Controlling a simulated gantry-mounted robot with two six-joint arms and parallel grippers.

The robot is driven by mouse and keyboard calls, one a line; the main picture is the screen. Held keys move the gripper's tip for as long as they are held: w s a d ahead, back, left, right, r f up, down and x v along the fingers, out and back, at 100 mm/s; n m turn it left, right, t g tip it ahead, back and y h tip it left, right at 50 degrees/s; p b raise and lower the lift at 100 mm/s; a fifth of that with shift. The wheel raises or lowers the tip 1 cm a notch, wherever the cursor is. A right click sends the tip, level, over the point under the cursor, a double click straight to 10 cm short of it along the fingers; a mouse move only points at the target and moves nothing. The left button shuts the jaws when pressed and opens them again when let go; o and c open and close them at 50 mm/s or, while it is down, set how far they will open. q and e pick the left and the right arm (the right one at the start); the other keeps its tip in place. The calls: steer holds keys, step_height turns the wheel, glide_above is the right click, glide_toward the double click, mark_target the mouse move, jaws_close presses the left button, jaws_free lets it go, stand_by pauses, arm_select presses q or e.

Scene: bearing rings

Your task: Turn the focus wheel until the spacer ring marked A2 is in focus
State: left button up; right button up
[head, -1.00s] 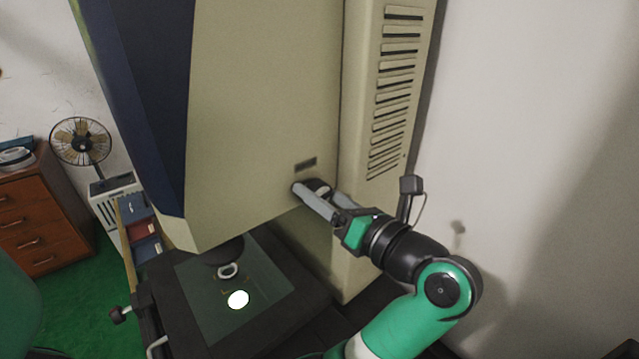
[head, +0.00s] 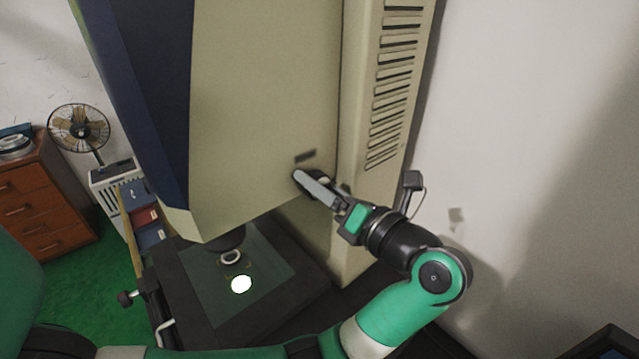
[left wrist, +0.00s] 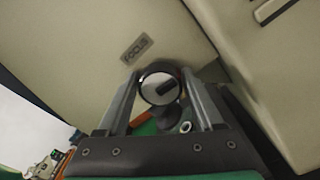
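The focus wheel (left wrist: 160,90) is a round knob with a pale face and dark rim, below a FOCUS label (left wrist: 137,48) on the beige housing. My left gripper (left wrist: 161,76) has one finger on each side of the wheel and appears closed against its rim. In the head view, my left gripper (head: 312,184) is at the housing's lower right and partly covers the wheel. A pale ring (head: 230,257) shows below the dark lens over the stage. I cannot read any mark on it, so I cannot tell whether it is A2. My right gripper is not in view.
Part of a dark screen (head: 605,345) shows at bottom right. A fan and drawers stand at far left.

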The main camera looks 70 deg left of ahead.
arm_select(q)
steer(key=shift+o, duration=1.4)
steer(key=shift+d, duration=0.1)
steer(key=b+v, duration=0.1)
steer(key=v, duration=1)
steer(key=shift+d, duration=0.25)
steer(key=shift+w, duration=0.1)
